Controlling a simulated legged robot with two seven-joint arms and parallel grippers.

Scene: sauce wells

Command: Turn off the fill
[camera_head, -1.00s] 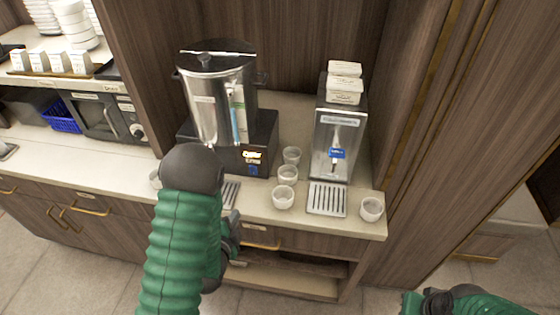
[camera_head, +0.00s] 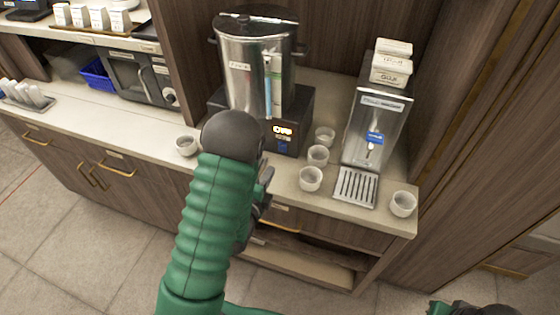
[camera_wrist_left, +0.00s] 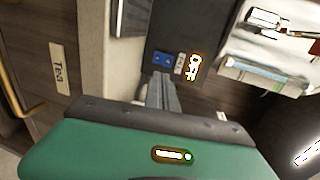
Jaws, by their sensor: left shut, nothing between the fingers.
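A tall steel urn (camera_head: 250,75) stands on a black base with a glowing display (camera_head: 283,130) and a small blue panel (camera_head: 283,146) below it. In the left wrist view, the display (camera_wrist_left: 194,67) appears to read OFF, beside the blue panel (camera_wrist_left: 162,59). My left gripper (camera_head: 266,177) is shut and empty, just in front of the urn's base, partly hidden by my arm. Its fingers (camera_wrist_left: 162,82) point toward the panel in the wrist view; I cannot tell whether they touch it. My right gripper (camera_head: 470,308) is at the bottom right edge, its fingers unclear.
A smaller steel dispenser (camera_head: 375,125) with a drip tray (camera_head: 356,186) stands to the right. Several white cups, including one (camera_head: 311,179) between the machines and one (camera_head: 403,204) at the right end, stand on the counter (camera_head: 70,115). A microwave (camera_head: 135,80) is at left.

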